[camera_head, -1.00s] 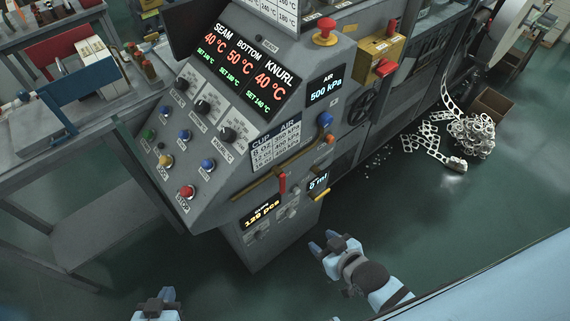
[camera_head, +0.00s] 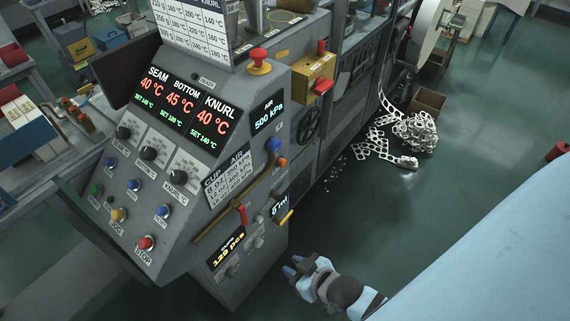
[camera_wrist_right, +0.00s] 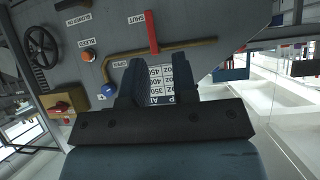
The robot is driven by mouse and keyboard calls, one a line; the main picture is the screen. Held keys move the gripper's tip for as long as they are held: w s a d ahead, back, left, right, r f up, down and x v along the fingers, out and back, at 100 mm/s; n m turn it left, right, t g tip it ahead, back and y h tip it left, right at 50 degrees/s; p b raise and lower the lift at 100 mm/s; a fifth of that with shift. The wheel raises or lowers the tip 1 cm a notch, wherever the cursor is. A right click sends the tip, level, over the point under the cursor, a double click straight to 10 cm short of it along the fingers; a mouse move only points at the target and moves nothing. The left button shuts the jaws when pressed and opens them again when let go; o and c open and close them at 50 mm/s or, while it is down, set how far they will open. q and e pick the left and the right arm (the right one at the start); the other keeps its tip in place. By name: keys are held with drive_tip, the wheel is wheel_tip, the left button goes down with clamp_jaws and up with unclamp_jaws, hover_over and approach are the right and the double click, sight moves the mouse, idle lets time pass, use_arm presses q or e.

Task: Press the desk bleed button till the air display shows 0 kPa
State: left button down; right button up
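The air display (camera_head: 267,112) on the grey machine desk (camera_head: 185,225) reads 500 kPa. A small orange button (camera_head: 282,162) sits below a blue knob (camera_head: 274,145) on the desk's right edge. In the right wrist view the orange button (camera_wrist_right: 88,55) is by a label that seems to read BLEED, with the blue knob (camera_wrist_right: 108,90) nearby. My right gripper (camera_head: 294,264) is open and empty, below and apart from the button, over the floor. Its two fingers (camera_wrist_right: 158,68) show a gap in the wrist view. My left gripper is out of view.
A brass pipe with a red lever (camera_head: 242,213) crosses the desk front near a yellow handle (camera_head: 284,216). A red mushroom button (camera_head: 259,60) and a yellow box (camera_head: 313,78) stand above. A cardboard box (camera_head: 428,102) and scrap strip (camera_head: 413,135) lie on the otherwise open floor.

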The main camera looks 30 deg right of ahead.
clamp_jaws()
idle(1.4)
